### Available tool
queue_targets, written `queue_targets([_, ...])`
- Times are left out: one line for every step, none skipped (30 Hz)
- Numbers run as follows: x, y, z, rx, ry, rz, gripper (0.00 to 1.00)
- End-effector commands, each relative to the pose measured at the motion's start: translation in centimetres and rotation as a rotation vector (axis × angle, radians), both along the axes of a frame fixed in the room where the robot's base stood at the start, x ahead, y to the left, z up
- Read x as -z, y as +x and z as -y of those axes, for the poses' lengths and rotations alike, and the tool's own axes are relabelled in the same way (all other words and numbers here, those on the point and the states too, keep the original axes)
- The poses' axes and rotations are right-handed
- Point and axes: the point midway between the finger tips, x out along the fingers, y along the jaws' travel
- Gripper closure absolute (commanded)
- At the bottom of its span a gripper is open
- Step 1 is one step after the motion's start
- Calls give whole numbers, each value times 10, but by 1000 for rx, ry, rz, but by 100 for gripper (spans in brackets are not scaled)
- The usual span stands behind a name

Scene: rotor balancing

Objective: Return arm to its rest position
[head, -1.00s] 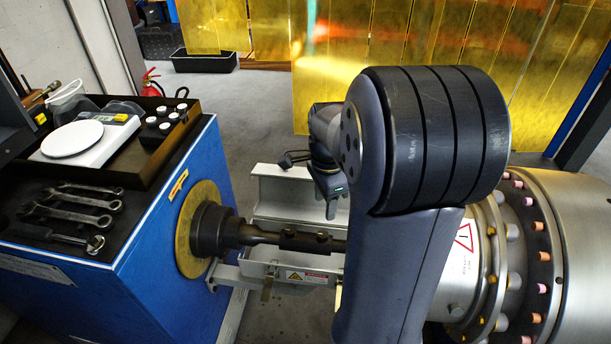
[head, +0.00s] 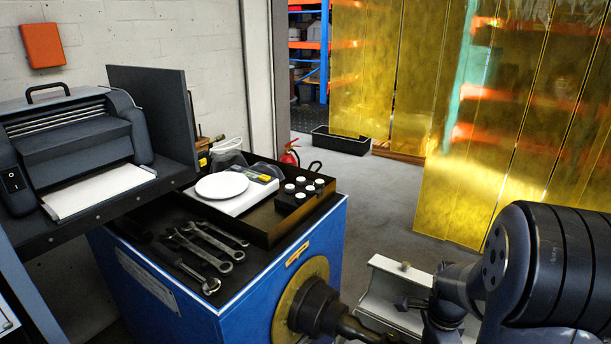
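My arm shows at the lower right of the head view, with its dark ribbed joint at the picture's edge. My wrist is in front of the light metal channel of the machine (head: 385,290). The fingers of my gripper are below the picture's lower edge, so I cannot see whether it is open or holds anything. The dark shaft (head: 325,312) with its brass-coloured flange (head: 287,318) runs from the blue cabinet (head: 240,322) toward my wrist.
The blue cabinet's top carries several wrenches (head: 205,250), a scale with a white round pan (head: 222,185) and a block of white-capped pieces (head: 300,188). A printer (head: 75,140) stands at left. Yellow strip curtains (head: 470,170) hang behind. Grey floor (head: 370,195) is clear between.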

Motion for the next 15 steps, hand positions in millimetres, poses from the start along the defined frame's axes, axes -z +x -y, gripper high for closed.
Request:
queue_targets([0,0,0,0,0,0,53])
queue_targets([0,0,0,0,0,0,53])
queue_targets([0,0,0,0,0,0,53])
queue_targets([0,0,0,0,0,0,53])
queue_targets([0,0,0,0,0,0,53])
queue_targets([0,0,0,1,0,0,53])
queue_targets([-1,0,0,3,0,0,53])
queue_targets([-2,0,0,6,0,1,53])
queue_targets([-4,0,0,12,0,1,53])
queue_targets([-6,0,0,21,0,1,53])
queue_targets([-9,0,0,30,0,2,53])
queue_targets([-14,1,0,28,-1,3,53])
queue_targets([-19,1,0,28,-1,4,53])
queue_targets([-23,1,0,28,-1,3,53])
queue_targets([-31,1,0,28,-1,5,53])
